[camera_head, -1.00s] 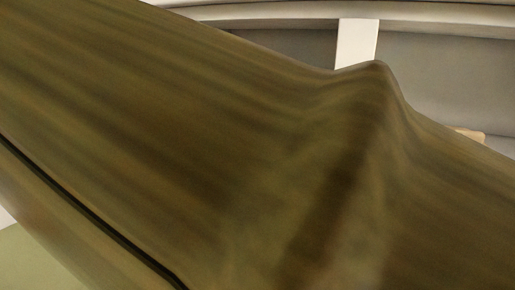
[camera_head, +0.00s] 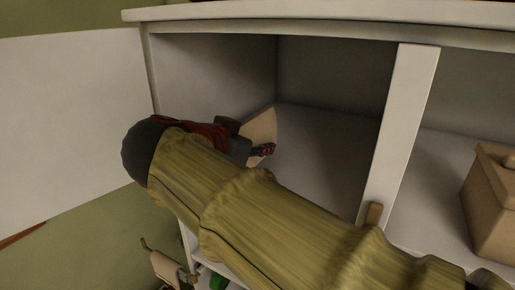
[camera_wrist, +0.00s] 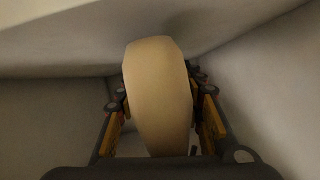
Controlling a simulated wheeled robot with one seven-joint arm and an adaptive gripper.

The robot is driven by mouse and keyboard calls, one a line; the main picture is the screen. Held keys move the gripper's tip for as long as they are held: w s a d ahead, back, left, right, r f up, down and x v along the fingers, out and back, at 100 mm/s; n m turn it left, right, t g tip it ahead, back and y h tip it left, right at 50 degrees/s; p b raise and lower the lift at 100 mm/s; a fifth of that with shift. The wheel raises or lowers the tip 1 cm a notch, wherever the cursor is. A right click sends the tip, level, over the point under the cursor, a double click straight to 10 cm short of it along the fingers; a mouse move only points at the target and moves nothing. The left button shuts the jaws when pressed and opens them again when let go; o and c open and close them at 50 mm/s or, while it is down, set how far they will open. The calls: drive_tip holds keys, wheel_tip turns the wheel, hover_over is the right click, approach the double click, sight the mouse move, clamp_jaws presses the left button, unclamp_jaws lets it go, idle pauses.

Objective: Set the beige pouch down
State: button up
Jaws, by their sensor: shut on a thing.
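The beige pouch (camera_wrist: 158,100) stands tall between the fingers of my gripper (camera_wrist: 160,88) in the wrist view. My gripper is shut on it, with a finger on each side. In the head view, part of the pouch (camera_head: 261,127) shows beyond my gripper (camera_head: 262,150), inside the left compartment of the white cabinet (camera_head: 300,14). My arm hides much of the compartment's front. I cannot tell whether the pouch's base touches the compartment floor.
A white divider (camera_head: 405,125) bounds the compartment on the right. A beige lidded box (camera_head: 492,205) stands in the right compartment. An open white door (camera_head: 70,125) is at left. A beige item (camera_head: 166,268) and a green item (camera_head: 217,281) are low down. The compartment floor (camera_head: 325,150) looks clear right of the pouch.

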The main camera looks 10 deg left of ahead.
drive_tip(key=shift+f, duration=0.95)
drive_tip(key=shift+f, duration=0.15)
drive_tip(key=o, duration=1.2)
drive_tip(key=shift+o, duration=0.2)
drive_tip(key=shift+r, duration=0.2)
drive_tip(key=b+v, duration=0.3)
drive_tip(key=v, duration=0.9)
drive_tip(key=shift+b, duration=0.4)
drive_tip(key=shift+s, duration=0.1)
